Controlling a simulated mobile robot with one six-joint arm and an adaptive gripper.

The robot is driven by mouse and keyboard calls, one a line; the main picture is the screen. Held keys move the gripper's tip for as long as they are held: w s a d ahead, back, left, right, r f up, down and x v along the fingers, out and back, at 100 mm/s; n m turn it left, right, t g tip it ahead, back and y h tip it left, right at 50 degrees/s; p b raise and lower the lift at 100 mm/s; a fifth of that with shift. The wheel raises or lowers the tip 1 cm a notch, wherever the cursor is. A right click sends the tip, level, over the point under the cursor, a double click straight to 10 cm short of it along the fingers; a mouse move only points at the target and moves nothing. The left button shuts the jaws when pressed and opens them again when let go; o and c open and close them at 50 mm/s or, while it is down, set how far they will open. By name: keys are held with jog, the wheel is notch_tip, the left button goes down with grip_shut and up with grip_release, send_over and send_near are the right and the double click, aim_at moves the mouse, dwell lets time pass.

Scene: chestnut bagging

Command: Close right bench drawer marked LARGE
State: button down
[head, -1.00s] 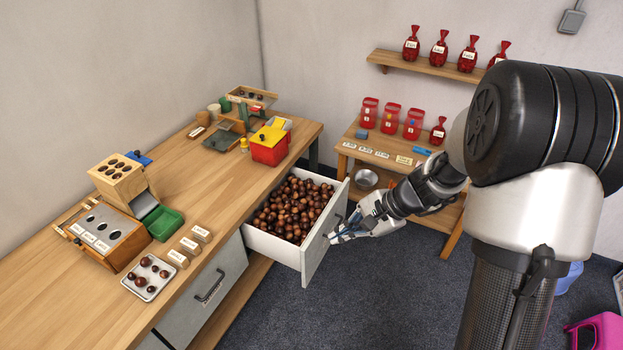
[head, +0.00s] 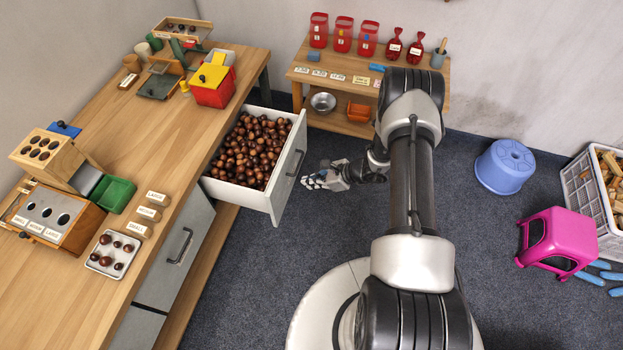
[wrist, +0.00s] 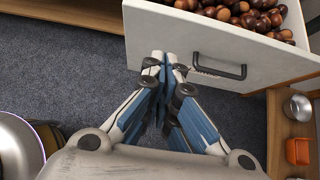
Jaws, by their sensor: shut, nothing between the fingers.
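The right bench drawer (head: 284,172) is pulled far out of the bench and full of brown chestnuts (head: 252,150). Its pale front with a dark bar handle (head: 295,163) faces right, toward my gripper (head: 308,182). My gripper is shut and empty, just in front of the drawer front and apart from the handle in the head view. In the wrist view the closed fingertips (wrist: 165,62) appear beside the drawer front (wrist: 190,30), left of the handle (wrist: 222,66). I cannot tell whether they touch the front. No LARGE marking is readable on the drawer.
The left drawer (head: 180,245) is shut. The wooden bench (head: 150,160) carries sorting tools, a tray and LARGE, MEDIUM and SMALL blocks. A shelf table (head: 310,112) stands behind the drawer. A blue stool (head: 505,168) and pink stool (head: 560,238) are at right. Carpet is free before the bench.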

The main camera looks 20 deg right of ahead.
aim_at(277, 185)
jog(key=w+a+f, duration=0.1)
jog(key=a, duration=0.1)
jog(key=w+a+f+b, duration=0.1)
jog(key=w+a, duration=0.1)
jog(key=w+a+f+b, duration=0.1)
jog(key=w+a+f, duration=0.1)
jog(key=a, duration=0.1)
jog(key=shift+w+f, duration=0.1)
